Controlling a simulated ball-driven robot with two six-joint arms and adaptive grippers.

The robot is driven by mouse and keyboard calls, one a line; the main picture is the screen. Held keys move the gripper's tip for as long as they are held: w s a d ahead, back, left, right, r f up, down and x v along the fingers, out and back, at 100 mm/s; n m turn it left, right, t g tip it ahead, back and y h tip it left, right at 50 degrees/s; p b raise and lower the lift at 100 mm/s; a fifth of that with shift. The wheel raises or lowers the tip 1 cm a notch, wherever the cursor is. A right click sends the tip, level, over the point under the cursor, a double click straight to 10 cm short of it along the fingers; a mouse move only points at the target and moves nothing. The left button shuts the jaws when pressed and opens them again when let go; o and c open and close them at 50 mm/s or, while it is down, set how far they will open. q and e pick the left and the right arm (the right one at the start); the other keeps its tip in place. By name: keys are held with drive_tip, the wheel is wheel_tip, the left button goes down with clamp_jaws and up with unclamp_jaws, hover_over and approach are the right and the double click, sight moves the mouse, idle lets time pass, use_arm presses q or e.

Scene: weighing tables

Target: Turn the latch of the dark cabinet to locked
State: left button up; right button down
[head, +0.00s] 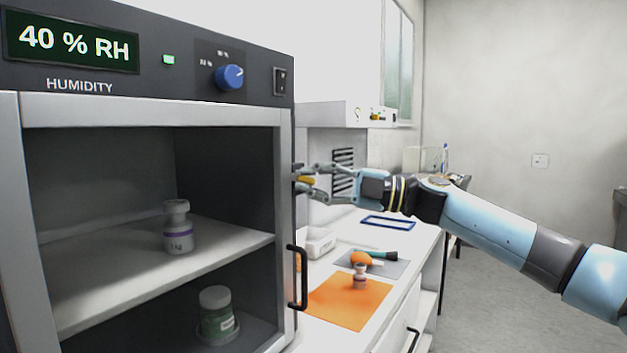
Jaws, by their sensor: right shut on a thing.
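The dark cabinet (284,215) fills the left of the head view, with a pale-framed front and a black handle (303,278) low on its right edge. Above the handle, at that same edge, is the latch, a small yellow-orange piece (306,179). My right gripper (304,181) comes in from the right and is shut on the latch, its fingers above and below it. The fingers partly cover the latch, so I cannot tell which way it is turned. My left gripper is not in view.
Inside the cabinet, a white jar (178,228) stands on the shelf and a green jar (216,315) below. A blue knob (229,77) is on the top panel. To the right, the white counter holds an orange mat (340,308), a small bottle (360,275) and a blue frame (388,222).

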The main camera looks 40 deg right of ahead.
drive_tip(key=shift+f+n+g+h, duration=0.15)
drive_tip(key=shift+n+g+h, duration=0.35)
drive_tip(key=shift+n, duration=1.4)
drive_tip(key=c, duration=1.3)
unclamp_jaws()
drive_tip(key=shift+s+d, duration=0.1)
drive_tip(key=shift+v, duration=5.8)
